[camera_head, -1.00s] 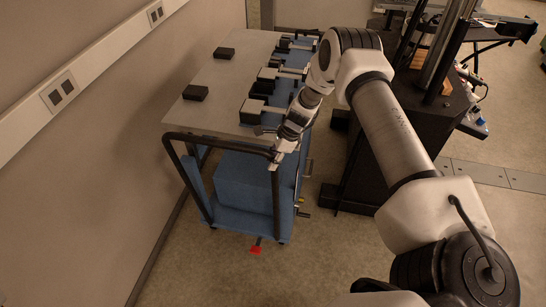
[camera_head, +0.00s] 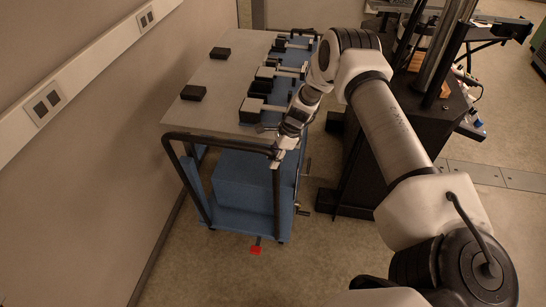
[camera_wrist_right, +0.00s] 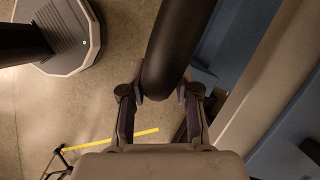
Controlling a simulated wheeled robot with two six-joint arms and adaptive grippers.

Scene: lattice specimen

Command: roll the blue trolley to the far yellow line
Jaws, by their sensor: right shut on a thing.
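The blue trolley (camera_head: 250,185) stands along the left wall, with a grey top, a blue box low inside its frame and a red pedal (camera_head: 256,250) at its near end. Its black push handle (camera_head: 215,137) crosses the near end. My right gripper (camera_head: 274,157) is shut on the handle near its right corner. In the right wrist view, the black bar (camera_wrist_right: 178,45) lies between the two fingers of the gripper (camera_wrist_right: 162,98). A yellow line (camera_wrist_right: 110,140) shows on the floor in that view; I see none in the head view. My left gripper is out of sight.
Black blocks (camera_head: 194,93) and several clamp-like fixtures (camera_head: 263,105) sit on the trolley top. The wall with sockets (camera_head: 44,104) runs close along its left side. A black machine base (camera_head: 355,170) stands close on the right. Floor is clear in front of the machine.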

